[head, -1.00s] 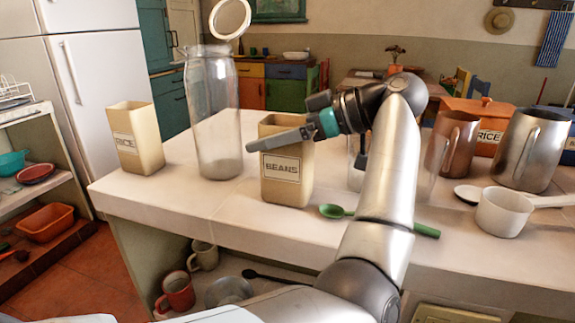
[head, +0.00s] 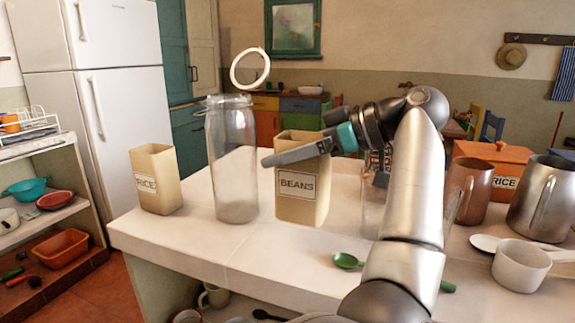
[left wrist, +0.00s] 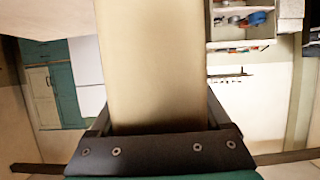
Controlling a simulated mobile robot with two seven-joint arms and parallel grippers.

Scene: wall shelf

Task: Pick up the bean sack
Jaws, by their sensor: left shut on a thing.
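The bean sack (head: 300,198) is a tan, box-shaped bag labelled BEANS, upright at the middle of the head view. My left gripper (head: 292,154) is shut on its upper part, one finger crossing the front face. The sack appears slightly above the counter (head: 215,240). In the left wrist view the sack (left wrist: 155,65) fills the space between the fingers of my left gripper (left wrist: 160,115). The far finger is hidden behind the sack in the head view. My right gripper is out of view.
A glass jar (head: 231,165) with a raised round lid stands close left of the sack. A rice sack (head: 157,180) stands farther left.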

